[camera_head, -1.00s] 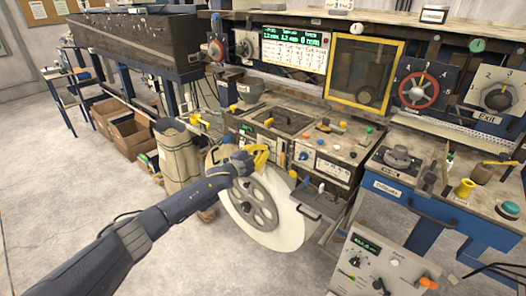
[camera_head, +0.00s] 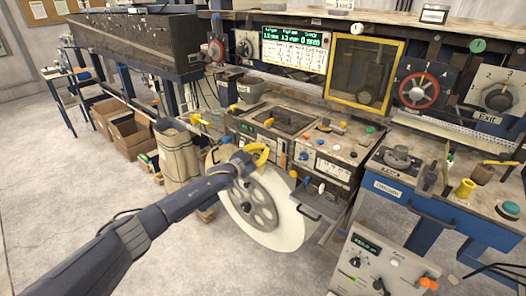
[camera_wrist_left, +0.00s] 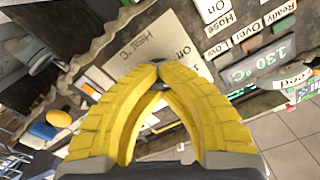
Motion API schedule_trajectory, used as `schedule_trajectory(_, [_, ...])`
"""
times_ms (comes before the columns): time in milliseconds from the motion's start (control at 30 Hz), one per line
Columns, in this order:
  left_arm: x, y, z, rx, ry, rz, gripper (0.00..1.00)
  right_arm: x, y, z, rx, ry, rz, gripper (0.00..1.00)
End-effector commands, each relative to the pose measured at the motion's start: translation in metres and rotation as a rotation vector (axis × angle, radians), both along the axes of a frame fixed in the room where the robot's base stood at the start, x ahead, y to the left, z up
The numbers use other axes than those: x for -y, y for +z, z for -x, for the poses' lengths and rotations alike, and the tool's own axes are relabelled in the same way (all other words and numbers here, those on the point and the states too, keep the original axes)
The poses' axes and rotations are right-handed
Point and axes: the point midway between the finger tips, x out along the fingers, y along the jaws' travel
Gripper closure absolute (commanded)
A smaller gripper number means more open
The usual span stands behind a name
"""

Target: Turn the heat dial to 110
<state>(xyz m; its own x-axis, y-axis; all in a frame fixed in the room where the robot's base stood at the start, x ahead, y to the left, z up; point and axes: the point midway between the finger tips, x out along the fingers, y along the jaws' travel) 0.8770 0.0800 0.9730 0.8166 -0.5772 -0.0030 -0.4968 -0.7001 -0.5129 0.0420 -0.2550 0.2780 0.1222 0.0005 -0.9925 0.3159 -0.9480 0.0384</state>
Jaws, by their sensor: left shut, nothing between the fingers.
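My left gripper (camera_head: 264,154) has its yellow fingers shut and empty, against or just in front of the machine's front panel, above the big pale wheel (camera_head: 285,222). In the left wrist view the gripper (camera_wrist_left: 158,72) has its fingertips together at a panel labelled "Heat °C" (camera_wrist_left: 132,48). A small dark piece of what looks like the heat dial (camera_wrist_left: 154,65) shows just past the tips. Most of it is hidden by the fingers, so its pointer cannot be read. Whether the tips touch it I cannot tell. A green display (camera_wrist_left: 258,70) beside it reads 130. My right gripper is not in view.
A panel with a blue knob (camera_head: 303,156) lies right of the gripper. An open metal drawer (camera_head: 322,205) juts out beside the wheel. A control box (camera_head: 380,262) stands at the lower right.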

Motion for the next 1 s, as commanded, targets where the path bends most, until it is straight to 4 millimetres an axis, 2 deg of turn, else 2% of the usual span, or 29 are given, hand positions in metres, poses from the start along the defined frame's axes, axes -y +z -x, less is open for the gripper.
schedule_trajectory(33, [0.0071, 0.0078, 0.0007, 0.007, -0.011, 0.016, 1.00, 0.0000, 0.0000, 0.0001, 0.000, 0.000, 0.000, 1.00])
schedule_trajectory(500, [0.0071, 0.0097, 0.0002, 0.002, -0.011, 0.026, 1.00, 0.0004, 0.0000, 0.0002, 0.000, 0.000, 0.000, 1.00])
schedule_trajectory(1000, [0.0043, 0.0067, -0.0002, -0.001, -0.007, 0.021, 0.43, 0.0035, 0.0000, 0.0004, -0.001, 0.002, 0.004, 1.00])
